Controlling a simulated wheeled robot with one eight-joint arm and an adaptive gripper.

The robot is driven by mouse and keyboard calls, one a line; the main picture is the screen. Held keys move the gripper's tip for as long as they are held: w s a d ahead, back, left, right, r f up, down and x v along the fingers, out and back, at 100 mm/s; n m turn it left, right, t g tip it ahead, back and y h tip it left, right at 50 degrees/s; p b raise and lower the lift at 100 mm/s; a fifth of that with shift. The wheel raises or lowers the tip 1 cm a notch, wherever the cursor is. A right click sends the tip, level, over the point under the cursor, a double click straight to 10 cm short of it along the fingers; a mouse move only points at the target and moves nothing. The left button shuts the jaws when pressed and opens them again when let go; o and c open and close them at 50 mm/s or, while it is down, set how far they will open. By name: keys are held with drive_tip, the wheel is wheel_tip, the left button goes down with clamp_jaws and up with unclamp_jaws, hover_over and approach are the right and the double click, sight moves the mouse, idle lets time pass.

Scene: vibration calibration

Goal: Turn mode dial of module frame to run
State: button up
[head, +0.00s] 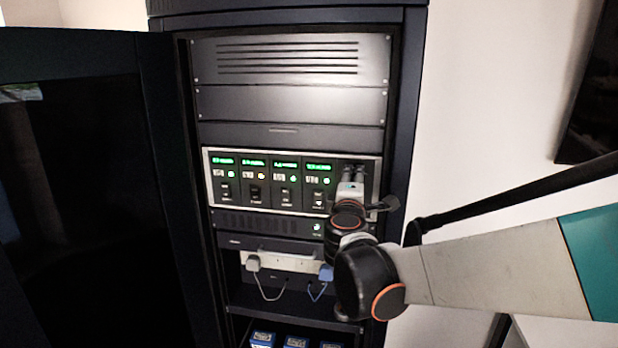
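The module frame (209,188) is a wide, light-edged unit in the middle of the dark rack. It holds several dark modules, each with a green display, a small lit round indicator and a switch below. My gripper (354,172) is in front of the right end of the frame, with its fingers pointing at the panel right of the last module (318,186). The fingertips look close together, but they are too small to tell whether they are open, shut or touching anything. I cannot make out the mode dial; the gripper covers much of the panel there.
The rack's dark door (80,200) stands open at the left. Below the frame are a vented unit (265,222) and a pale panel (290,262) with a grey and a blue plug on cables. Blue-labelled boxes (263,338) sit at the bottom. A white wall is at the right.

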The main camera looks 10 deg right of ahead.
drive_tip(key=shift+s+a, duration=0.25)
drive_tip(key=shift+s, duration=0.15)
drive_tip(key=shift+v, duration=5.75)
drive_tip(key=s+d+f+m+g+b, duration=0.3)
drive_tip(key=s+d+f+m+b, duration=0.15)
drive_tip(key=f, duration=0.35)
drive_tip(key=s+d+f+m+g+b, duration=0.3)
drive_tip(key=s+d+f, duration=0.15)
drive_tip(key=f, duration=0.35)
drive_tip(key=s+a+f+m+g+y+b, duration=0.4)
drive_tip(key=s+f+m+b, duration=0.3)
drive_tip(key=s+f, duration=0.6)
wheel_tip(320, 180, down, 3)
drive_tip(key=shift+a+r+y+b, duration=0.15)
drive_tip(key=shift+r+y+b, duration=0.1)
drive_tip(key=shift+y+b, duration=0.4)
